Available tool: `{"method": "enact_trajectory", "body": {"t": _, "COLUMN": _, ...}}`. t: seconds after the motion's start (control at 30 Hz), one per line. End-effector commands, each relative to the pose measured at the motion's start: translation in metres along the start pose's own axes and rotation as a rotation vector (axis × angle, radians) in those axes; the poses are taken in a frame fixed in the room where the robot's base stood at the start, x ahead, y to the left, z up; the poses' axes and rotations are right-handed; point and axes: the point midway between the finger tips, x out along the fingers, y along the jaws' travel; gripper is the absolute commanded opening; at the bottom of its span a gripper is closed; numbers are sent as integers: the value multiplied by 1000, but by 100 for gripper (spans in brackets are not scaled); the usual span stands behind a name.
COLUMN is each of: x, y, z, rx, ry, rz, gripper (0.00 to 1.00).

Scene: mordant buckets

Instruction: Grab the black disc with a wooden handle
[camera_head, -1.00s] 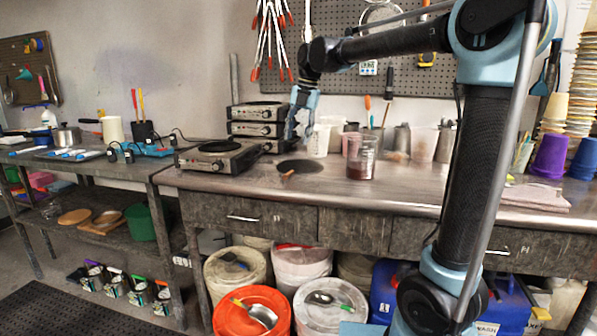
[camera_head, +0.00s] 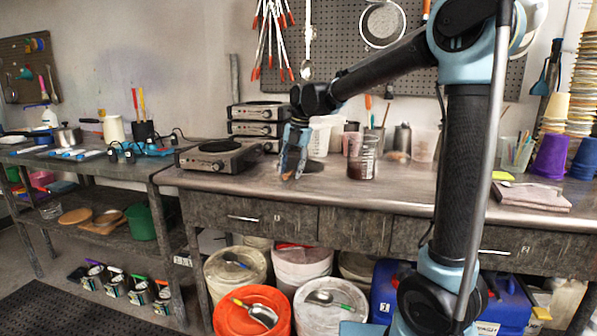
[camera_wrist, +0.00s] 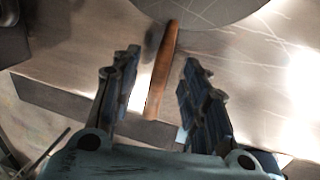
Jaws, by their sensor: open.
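The black disc (camera_wrist: 200,8) lies flat on the metal bench top in the wrist view, cut off by the top edge. Its wooden handle (camera_wrist: 162,70) points down the picture, toward the bench's front edge. My gripper (camera_wrist: 160,65) is open, with one finger on each side of the handle and a gap on both sides. In the head view my gripper (camera_head: 291,176) points down over the bench and hides much of the disc (camera_head: 312,166). I cannot tell the exact height of the fingertips above the bench.
A hot plate (camera_head: 215,157) stands left of my gripper, with stacked units (camera_head: 258,128) behind it. A glass beaker (camera_head: 362,158) with dark contents stands to the right. The bench front edge (camera_head: 330,203) is close below.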

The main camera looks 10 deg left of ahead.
Motion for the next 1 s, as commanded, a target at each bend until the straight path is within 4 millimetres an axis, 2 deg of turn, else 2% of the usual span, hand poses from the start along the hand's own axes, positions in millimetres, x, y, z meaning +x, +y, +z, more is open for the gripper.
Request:
{"method": "enact_trajectory", "body": {"t": 0.1, "x": 8, "y": 0, "z": 0, "rx": 0, "ry": 0, "rz": 0, "gripper": 41}}
{"method": "enact_trajectory", "body": {"t": 0.37, "x": 10, "y": 0, "z": 0, "rx": 0, "ry": 0, "rz": 0, "gripper": 39}}
{"method": "enact_trajectory", "body": {"t": 0.53, "x": 10, "y": 0, "z": 0, "rx": -1, "ry": 0, "rz": 0, "gripper": 0}}
{"method": "enact_trajectory", "body": {"t": 0.87, "x": 9, "y": 1, "z": -1, "rx": -2, "ry": 0, "rz": 0, "gripper": 0}}
{"method": "enact_trajectory", "body": {"t": 1.0, "x": 1, "y": 2, "z": -1, "rx": -2, "ry": 0, "rz": 0, "gripper": 0}}
